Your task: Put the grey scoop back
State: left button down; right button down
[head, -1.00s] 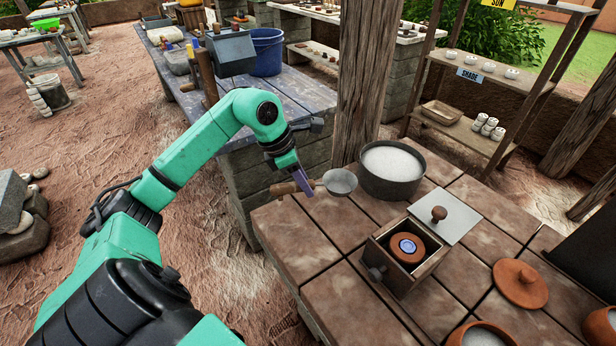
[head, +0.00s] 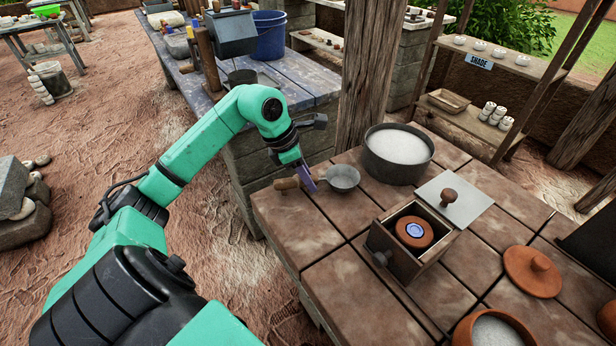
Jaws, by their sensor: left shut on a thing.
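The grey scoop (head: 343,178) has a round metal bowl and a wooden handle (head: 287,183). It is at the left edge of the brown tiled table (head: 330,230), left of the grey pot of white material (head: 397,150). My left gripper (head: 309,182) is shut on the scoop between handle and bowl, its purple finger pointing down. The scoop looks low over the tiles; I cannot tell whether it touches them. My right gripper is not in view.
A wooden box (head: 405,248) holds a round clay piece, with a grey knobbed lid (head: 455,198) beside it. A clay lid (head: 532,273) and clay pot (head: 492,328) stand at the right. A wooden post (head: 368,75) rises behind the table. The front left tiles are clear.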

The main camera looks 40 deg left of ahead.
pick_arm(q)
jog(key=shift+f, duration=0.25)
jog(key=c, duration=0.6)
grip_release()
jog(key=shift+r, duration=0.1)
jog(key=v, duration=1.4)
jog(key=shift+r+b, duration=0.25)
jog(key=shift+b, duration=0.1)
